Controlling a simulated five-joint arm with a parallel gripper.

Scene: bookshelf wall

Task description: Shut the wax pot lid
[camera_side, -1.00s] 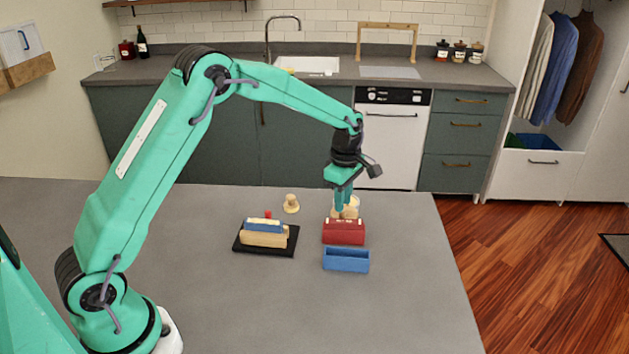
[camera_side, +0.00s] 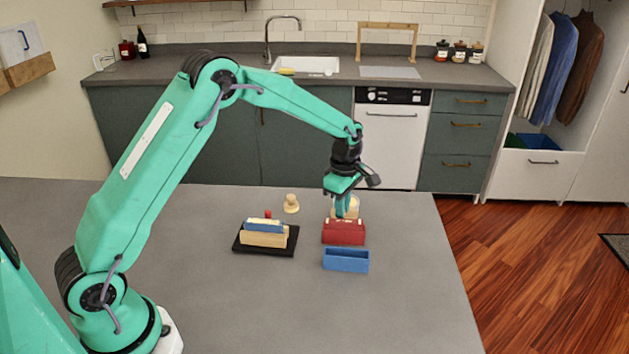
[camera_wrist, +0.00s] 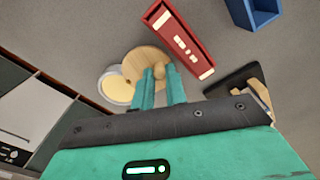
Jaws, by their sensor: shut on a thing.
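The wax pot (camera_wrist: 113,87) shows in the wrist view as a round pot with a pale rim and cream inside, largely uncovered. Its round wooden lid (camera_wrist: 138,58) lies beside and partly over it, toward the red box. My gripper (camera_wrist: 160,74) is shut on the lid's knob, which is mostly hidden between the fingers. In the side view my gripper (camera_side: 343,214) points down just behind the red box, and the pot (camera_side: 354,204) is partly hidden by the fingers. I cannot tell whether the lid touches the rim.
A red box (camera_side: 344,232) stands directly in front of the pot, with an open blue box (camera_side: 346,260) nearer. A black tray (camera_side: 264,251) with blue and wooden blocks lies left. A wooden knobbed piece (camera_side: 291,204) stands behind it. The table's right side is clear.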

